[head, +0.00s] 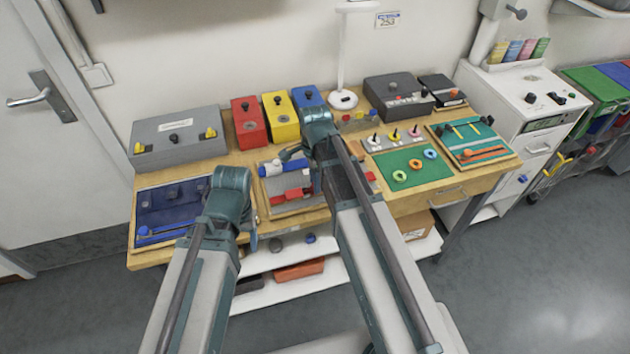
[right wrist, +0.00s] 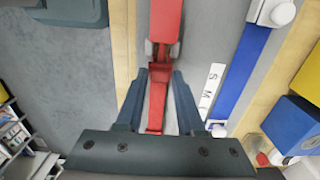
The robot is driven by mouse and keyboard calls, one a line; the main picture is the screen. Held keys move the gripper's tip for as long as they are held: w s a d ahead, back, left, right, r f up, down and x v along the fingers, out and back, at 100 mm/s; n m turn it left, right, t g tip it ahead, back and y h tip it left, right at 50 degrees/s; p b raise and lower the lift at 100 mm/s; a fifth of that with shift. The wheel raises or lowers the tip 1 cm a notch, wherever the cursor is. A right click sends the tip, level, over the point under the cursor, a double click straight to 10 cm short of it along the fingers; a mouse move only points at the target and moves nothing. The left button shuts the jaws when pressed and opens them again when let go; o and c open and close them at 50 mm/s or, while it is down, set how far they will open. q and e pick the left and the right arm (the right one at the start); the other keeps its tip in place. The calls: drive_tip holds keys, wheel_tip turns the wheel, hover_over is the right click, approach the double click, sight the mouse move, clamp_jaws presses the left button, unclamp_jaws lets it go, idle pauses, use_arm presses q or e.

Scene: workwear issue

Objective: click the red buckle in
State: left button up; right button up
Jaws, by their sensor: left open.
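The red buckle lies on a grey panel on a wooden board (head: 287,209). In the right wrist view, one red piece (right wrist: 166,18) runs in from the top, and a narrower red piece (right wrist: 157,98) lies in line below it. They meet at the fingertips; whether they are latched cannot be told. My right gripper (right wrist: 161,55) has its fingers on both sides of the red buckle, close against it, and looks shut on it. In the head view the red parts (head: 293,193) show beside my right arm, which hides that gripper's fingers. My left gripper (head: 253,241) is open, low by the table's front edge, partly hidden.
Behind the board stand red (head: 249,122), yellow (head: 281,117) and blue boxes. A blue tray (head: 170,207) is left, a green mat (head: 398,184) right.

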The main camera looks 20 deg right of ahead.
clamp_jaws()
idle(1.1)
